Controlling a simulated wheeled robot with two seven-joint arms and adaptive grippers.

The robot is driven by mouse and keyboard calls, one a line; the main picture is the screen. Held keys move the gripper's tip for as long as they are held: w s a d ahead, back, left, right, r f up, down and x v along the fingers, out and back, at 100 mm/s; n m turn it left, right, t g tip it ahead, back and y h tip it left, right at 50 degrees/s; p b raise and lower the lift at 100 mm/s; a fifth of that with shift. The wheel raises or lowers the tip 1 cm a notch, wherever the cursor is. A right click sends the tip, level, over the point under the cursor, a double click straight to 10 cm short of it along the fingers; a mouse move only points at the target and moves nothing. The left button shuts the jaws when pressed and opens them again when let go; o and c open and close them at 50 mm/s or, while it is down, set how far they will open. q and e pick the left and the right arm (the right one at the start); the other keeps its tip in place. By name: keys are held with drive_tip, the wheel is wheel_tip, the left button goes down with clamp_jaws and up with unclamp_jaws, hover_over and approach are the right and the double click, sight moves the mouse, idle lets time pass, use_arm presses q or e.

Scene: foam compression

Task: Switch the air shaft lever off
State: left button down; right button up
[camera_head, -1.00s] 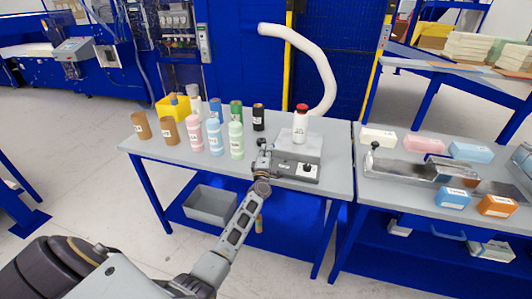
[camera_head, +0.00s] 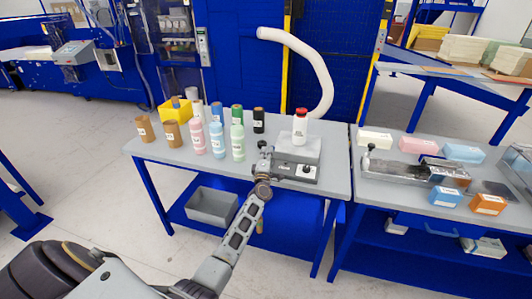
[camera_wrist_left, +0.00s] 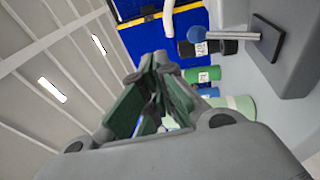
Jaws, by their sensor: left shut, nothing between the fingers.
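A grey box-shaped machine (camera_head: 288,168) with a dial panel stands on the near table. Its lever, a short metal rod with a round ball end (camera_wrist_left: 197,34), sticks out from a dark square plate in the left wrist view. A small dark ball by the machine's left side in the head view (camera_head: 262,143) looks like the lever's end. My left gripper (camera_head: 264,153) is at the machine's left side, close to that ball. It is shut and empty; its green-padded fingers (camera_wrist_left: 156,62) show apart from the lever in the wrist view. My right gripper is out of view.
Several bottles and cylinders, including a pink bottle (camera_head: 197,138), stand to the left. A second table (camera_head: 398,207) holds foam blocks and another metal device.

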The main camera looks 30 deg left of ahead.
use_arm(q)
drive_tip(key=s+d+r+p, duration=0.3)
drive_tip(key=s+r+p, duration=0.1)
drive_tip(key=s, duration=0.3)
drive_tip(key=shift+s+d+r, duration=0.15)
drive_tip(key=shift+s+r, duration=0.05)
drive_tip(key=shift+r, duration=0.45)
idle(0.5)
idle(0.6)
